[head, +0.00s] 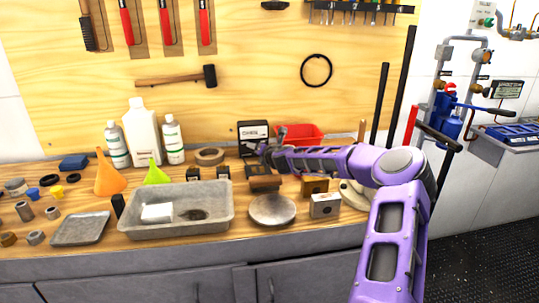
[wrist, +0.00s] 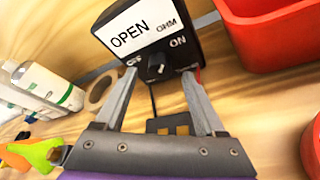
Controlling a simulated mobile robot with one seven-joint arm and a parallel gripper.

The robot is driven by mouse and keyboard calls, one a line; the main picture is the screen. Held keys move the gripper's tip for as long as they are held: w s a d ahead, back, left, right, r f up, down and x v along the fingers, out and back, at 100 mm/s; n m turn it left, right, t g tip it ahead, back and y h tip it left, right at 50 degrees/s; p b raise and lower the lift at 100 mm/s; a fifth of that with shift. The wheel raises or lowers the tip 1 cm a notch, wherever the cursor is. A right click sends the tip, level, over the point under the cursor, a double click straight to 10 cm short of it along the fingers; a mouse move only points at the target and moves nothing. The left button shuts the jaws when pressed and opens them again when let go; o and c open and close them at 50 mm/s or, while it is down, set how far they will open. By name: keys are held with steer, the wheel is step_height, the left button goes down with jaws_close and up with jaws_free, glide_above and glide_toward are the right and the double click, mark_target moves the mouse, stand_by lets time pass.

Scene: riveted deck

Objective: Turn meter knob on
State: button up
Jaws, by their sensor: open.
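The meter (head: 254,132) is a black box standing at the back of the bench against the pegboard. In the wrist view the meter (wrist: 138,28) has a white display reading "OPEN" and "OHM". Its small dark knob (wrist: 155,67) sits below the display, between an "ON" label at right and a label at left partly covered by a finger. I cannot tell which way the knob points. My gripper (wrist: 160,74) is open, with one fingertip on each side of the knob and gaps visible. In the head view my gripper (head: 272,150) is in front of the meter.
A red bin (wrist: 268,35) stands close to the right of the meter. A tape roll (head: 209,156) and white bottles (head: 144,132) are to the left. A grey tray (head: 180,222) and a round metal dish (head: 272,209) lie in front on the bench.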

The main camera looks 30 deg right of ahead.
steer(key=v, duration=1.5)
steer(key=shift+s+r, duration=0.2)
steer(key=shift+s, duration=0.15)
